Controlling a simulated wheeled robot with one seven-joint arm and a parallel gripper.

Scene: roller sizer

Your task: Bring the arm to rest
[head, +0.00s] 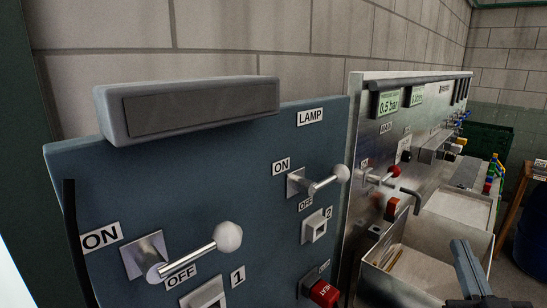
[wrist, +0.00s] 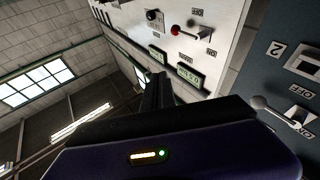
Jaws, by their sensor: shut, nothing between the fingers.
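My gripper (head: 465,248) shows at the lower right of the head view, only in part, in front of the steel trays and apart from the panels. In the wrist view my gripper (wrist: 158,82) points away from the camera, its dark fingers together with nothing between them. The rest of the arm is outside the head view.
A blue panel (head: 180,185) with levers and ON/OFF labels stands at the left. A steel panel (head: 360,135) with green displays, a red-knobbed lever and a steel tray (head: 400,285) is beyond it. A green crate (head: 490,140) stands at the back right.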

